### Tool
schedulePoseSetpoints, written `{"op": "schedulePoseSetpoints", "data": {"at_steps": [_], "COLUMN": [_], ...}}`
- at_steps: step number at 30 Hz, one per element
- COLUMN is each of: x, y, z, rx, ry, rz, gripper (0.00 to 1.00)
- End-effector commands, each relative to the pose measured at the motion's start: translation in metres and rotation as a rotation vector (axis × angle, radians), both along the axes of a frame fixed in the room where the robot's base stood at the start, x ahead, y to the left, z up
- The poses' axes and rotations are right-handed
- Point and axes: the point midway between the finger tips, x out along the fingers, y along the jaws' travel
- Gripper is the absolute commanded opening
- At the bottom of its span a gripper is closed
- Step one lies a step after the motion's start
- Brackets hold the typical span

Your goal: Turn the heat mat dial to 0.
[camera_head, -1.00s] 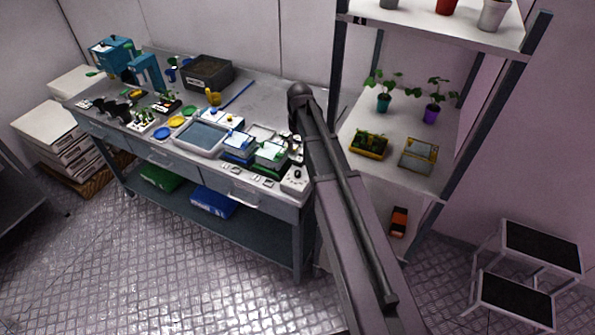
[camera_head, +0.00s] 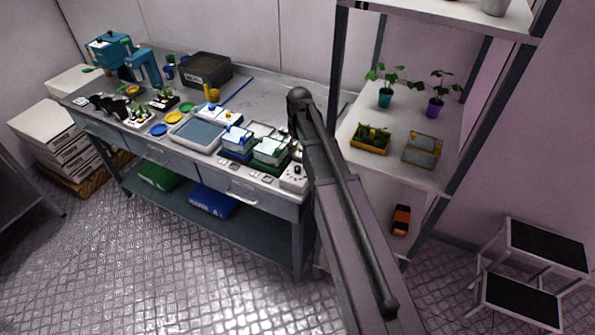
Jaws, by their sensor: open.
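A small white box (camera_head: 291,178) with a dark round knob stands at the right front corner of the bench (camera_head: 275,208), close beside my arm. It looks like the heat mat controller, but the dial's setting is too small to read. My arm rises from the bottom of the view, and its upper end is at the right end of the bench. My gripper is not visible; it seems hidden behind the arm.
Green and blue seed boxes (camera_head: 268,151) and a grey tray (camera_head: 190,145) stand left of the white box. A rack (camera_head: 385,177) with potted plants stands close on the right. A step stool (camera_head: 545,245) is on the floor at right. The floor in front is clear.

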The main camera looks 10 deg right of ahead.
Motion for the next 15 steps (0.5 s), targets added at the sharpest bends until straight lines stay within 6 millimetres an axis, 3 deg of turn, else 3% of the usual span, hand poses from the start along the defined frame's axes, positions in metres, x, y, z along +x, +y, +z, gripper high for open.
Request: {"op": "schedulePoseSetpoints", "data": {"at_steps": [15], "x": [0.000], "y": [0.001], "z": [-0.044], "rx": [0.000], "ry": [0.000], "rz": [0.000], "gripper": [0.72]}}
